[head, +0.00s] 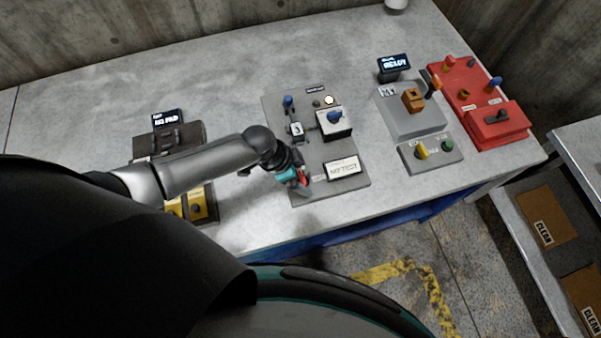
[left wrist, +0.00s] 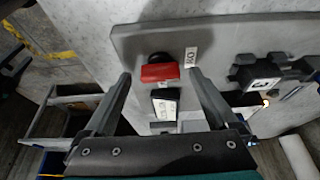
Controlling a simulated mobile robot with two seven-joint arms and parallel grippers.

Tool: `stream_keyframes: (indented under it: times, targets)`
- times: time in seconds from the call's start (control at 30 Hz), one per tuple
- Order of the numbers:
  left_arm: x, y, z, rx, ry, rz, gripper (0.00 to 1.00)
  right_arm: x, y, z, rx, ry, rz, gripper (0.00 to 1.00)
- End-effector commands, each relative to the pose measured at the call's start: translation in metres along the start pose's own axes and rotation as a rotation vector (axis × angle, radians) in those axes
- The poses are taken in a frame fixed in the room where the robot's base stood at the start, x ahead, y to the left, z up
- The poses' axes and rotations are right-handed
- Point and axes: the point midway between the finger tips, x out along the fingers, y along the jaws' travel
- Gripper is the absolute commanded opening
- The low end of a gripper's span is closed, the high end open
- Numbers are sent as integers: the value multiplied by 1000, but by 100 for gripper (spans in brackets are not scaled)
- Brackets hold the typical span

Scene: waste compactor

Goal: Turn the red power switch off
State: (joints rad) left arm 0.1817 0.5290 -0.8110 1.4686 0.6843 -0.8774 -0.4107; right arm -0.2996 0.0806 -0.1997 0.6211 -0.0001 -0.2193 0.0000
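The red power switch (left wrist: 160,72) is a red handle on a dark round base on a grey panel (left wrist: 215,35). In the head view only a bit of red (head: 303,175) shows beside my left gripper (head: 298,184), near the panel's front edge. In the left wrist view my left gripper (left wrist: 160,80) is open, with one finger on each side of the red handle. I cannot tell whether the fingers touch it. A small white label (left wrist: 191,57) stands beside the switch. My right gripper is not in view.
The grey panel also bears a framed label plate (head: 343,168), a blue-knobbed switch (head: 335,117) and a blue-tipped lever (head: 288,102). Yellow-fronted equipment (head: 198,205) lies left under my arm. A grey box (head: 410,116) and a red unit (head: 497,124) stand right. The table (head: 235,95) is clear behind.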

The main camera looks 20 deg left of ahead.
Motion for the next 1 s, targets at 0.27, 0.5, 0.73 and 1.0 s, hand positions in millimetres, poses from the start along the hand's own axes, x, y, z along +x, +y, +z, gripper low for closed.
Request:
stream_keyframes:
  times: [0.27, 0.5, 0.73, 1.0]
  targets:
    - [0, 0, 0, 0, 0, 0, 62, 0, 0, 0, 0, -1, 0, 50]
    - [0, 0, 0, -1, 0, 0, 35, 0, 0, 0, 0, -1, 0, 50]
    - [0, 0, 0, -1, -1, 1, 9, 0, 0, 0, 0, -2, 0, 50]
    - [0, -1, 1, 19, -1, 8, 7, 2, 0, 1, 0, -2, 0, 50]
